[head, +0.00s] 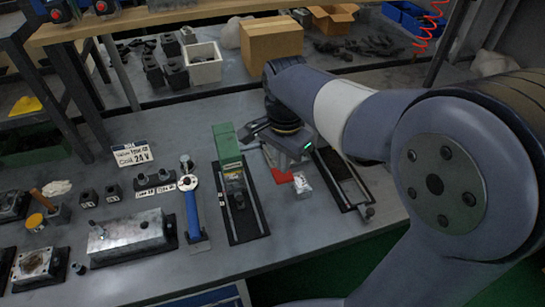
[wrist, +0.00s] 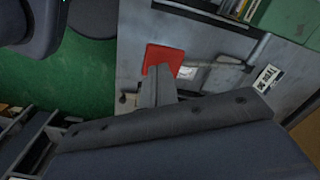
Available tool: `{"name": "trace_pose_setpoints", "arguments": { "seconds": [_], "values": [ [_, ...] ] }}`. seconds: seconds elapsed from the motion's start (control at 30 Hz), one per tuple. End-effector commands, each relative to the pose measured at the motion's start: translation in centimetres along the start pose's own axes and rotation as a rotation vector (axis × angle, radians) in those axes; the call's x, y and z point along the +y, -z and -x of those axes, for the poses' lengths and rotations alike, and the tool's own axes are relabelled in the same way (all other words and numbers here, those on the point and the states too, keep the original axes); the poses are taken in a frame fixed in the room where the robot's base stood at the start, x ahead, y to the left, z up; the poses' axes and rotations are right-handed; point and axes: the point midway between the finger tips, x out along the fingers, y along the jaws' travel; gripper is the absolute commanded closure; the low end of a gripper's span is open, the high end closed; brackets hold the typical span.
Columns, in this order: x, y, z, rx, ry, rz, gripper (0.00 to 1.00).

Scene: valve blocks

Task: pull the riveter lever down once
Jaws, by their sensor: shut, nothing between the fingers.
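My gripper (head: 286,163) points down over the bench, right of the green-block fixture; its body hides much of what lies behind it. In the wrist view my gripper (wrist: 157,82) is a grey tapered shape, shut and empty, overlapping a red plate (wrist: 164,55). The red plate (head: 281,176) also shows below my gripper in the head view. A dark bar with a pale metal piece (wrist: 198,68) lies beside the plate; I cannot tell for certain whether it is the riveter lever. Contact between my gripper and these parts cannot be made out.
The fixture with a green block (head: 226,141) stands left of my gripper. A black rail fixture (head: 342,178) stands to the right, and a small silver block (head: 302,184) in front. A cardboard box (head: 271,42) stands behind.

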Motion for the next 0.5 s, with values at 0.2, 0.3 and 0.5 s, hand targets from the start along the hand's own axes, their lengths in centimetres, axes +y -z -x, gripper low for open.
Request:
{"name": "trace_pose_setpoints", "arguments": {
  "seconds": [0.2,0.3,0.5],
  "values": [
    [0.0,0.0,0.0,0.000,0.000,0.000,1.00],
    [0.0,0.0,-0.1,0.000,0.000,0.000,1.00],
    [0.0,0.0,-1.4,0.000,-0.001,0.000,1.00]
  ]
}}
